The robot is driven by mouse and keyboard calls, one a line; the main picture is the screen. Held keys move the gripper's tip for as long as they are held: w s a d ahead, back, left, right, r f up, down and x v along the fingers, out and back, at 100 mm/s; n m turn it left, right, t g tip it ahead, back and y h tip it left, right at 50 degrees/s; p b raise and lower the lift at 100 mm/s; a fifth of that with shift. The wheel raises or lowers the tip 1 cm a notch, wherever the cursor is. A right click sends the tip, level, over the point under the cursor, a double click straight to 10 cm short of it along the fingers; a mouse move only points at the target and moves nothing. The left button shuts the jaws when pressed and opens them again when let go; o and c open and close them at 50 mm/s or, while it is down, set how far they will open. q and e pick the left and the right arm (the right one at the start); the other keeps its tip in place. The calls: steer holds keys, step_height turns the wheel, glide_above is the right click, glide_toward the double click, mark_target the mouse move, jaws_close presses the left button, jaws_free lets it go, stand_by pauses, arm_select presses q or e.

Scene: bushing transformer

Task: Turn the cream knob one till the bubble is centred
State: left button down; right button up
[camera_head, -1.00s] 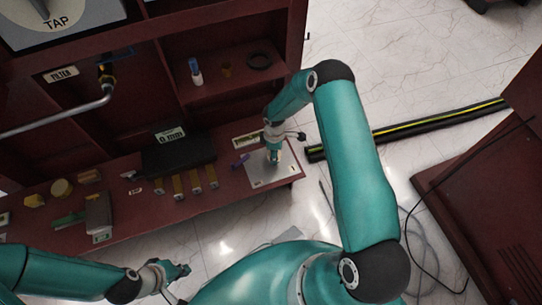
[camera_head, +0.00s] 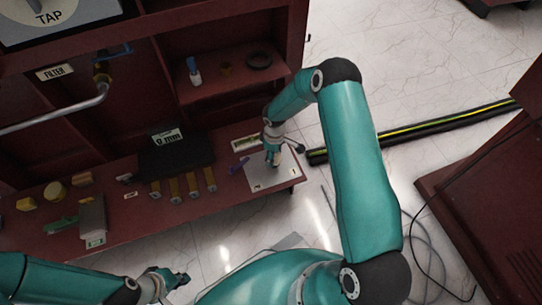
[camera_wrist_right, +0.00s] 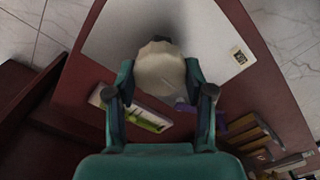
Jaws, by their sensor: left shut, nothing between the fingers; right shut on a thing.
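The cream knob (camera_wrist_right: 160,72) sits at the pale plate (camera_head: 278,182) on the right end of the bench. My right gripper (camera_wrist_right: 160,82) is shut on the knob, one finger on each side; it also shows in the head view (camera_head: 273,160), where it hides the knob. A small framed panel with a yellow-green strip (camera_wrist_right: 143,116), perhaps the bubble level, lies beside the plate; it also shows in the head view (camera_head: 246,142). The bubble is too small to make out. My left gripper (camera_head: 180,279) is shut and empty, low in front of the bench.
A purple piece (camera_head: 238,164) lies just left of the plate. Several yellow-brown pieces (camera_head: 182,186) stand in a row by a dark box (camera_head: 175,156). A black hose with a yellow stripe (camera_head: 420,132) lies on the floor to the right.

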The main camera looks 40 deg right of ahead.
steer(key=shift+w+d+r, duration=0.1)
steer(key=shift+w+d, duration=0.1)
steer(key=shift+d, duration=0.1)
steer(key=o, duration=1.1)
steer(key=shift+o, duration=0.3)
steer(key=shift+s+a, duration=0.1)
steer(key=shift+a, duration=0.05)
step_height(320, 180, up, 12)
